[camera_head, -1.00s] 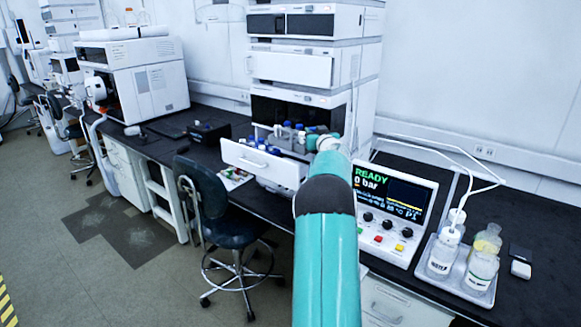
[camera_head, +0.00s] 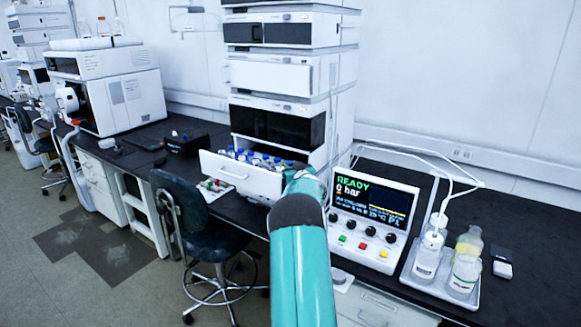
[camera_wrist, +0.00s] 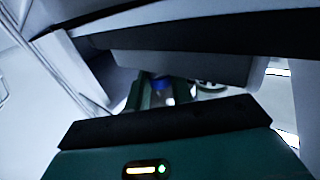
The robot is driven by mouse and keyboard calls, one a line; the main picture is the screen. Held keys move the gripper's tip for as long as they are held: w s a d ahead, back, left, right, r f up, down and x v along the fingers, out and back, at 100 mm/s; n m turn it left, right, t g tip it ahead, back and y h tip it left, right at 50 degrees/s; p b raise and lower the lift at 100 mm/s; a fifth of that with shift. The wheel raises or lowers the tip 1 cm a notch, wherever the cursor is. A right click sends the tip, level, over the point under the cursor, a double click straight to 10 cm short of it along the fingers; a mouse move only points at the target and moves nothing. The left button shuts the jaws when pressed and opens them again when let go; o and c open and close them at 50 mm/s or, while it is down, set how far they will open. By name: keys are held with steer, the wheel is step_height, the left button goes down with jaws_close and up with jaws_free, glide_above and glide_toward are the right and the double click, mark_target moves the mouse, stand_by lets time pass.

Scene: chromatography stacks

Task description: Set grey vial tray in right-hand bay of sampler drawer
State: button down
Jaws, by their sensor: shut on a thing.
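The sampler drawer (camera_head: 232,175) is pulled out white below the dark window of the instrument stack. Several vials with blue and white caps (camera_head: 255,157) show inside it, running right towards my wrist. My gripper (camera_wrist: 165,92) shows its green fingers in the wrist view, shut on the grey vial tray. A grey block just beyond the fingers looks like this tray (camera_wrist: 185,66), with a blue cap near the fingers. In the head view my wrist covers the fingers and the drawer's right end. I cannot tell whether the tray touches the bay floor.
The instrument stack (camera_head: 290,75) rises directly behind and above the drawer. A pump controller reading READY, 0 bar (camera_head: 372,212) stands close right of my arm. A tray of bottles (camera_head: 445,270) lies farther right. A stool (camera_head: 190,225) stands in front of the bench.

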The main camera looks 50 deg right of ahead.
steer(key=c, duration=1.2)
jaws_free()
steer(key=shift+s, duration=0.1)
steer(key=v, duration=1.2)
